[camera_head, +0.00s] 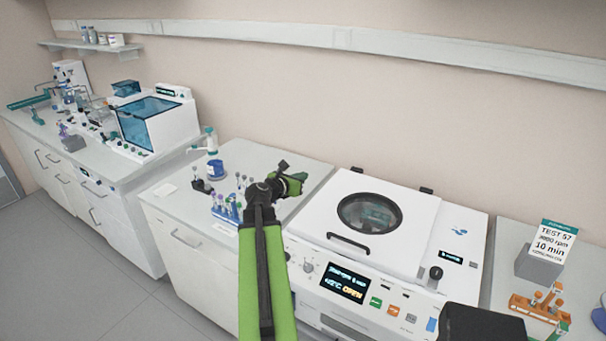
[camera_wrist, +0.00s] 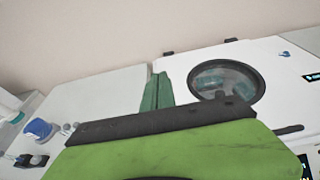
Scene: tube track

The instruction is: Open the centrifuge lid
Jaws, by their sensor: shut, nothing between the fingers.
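The centrifuge (camera_head: 458,258) is a white box with a front control panel. Its white lid (camera_head: 418,212) lies flat and closed, with a dark-rimmed round window (camera_head: 368,213) and a black bar handle (camera_head: 348,246) on its front edge. In the wrist view the window (camera_wrist: 222,82) and part of the handle (camera_wrist: 290,130) show at the right. My gripper (camera_head: 297,179) is shut and empty, left of the lid and apart from the handle. Its teal fingers also show in the wrist view (camera_wrist: 156,92). The display (camera_head: 345,283) shows an orange word that looks like "OPEN".
A blue tube rack (camera_head: 226,210) and a blue-and-white pot (camera_head: 215,169) stand on the left counter. A sign (camera_head: 553,240) and an orange rack (camera_head: 538,308) stand at the right. Two dark hinges (camera_head: 426,190) are at the lid's back edge, near the wall.

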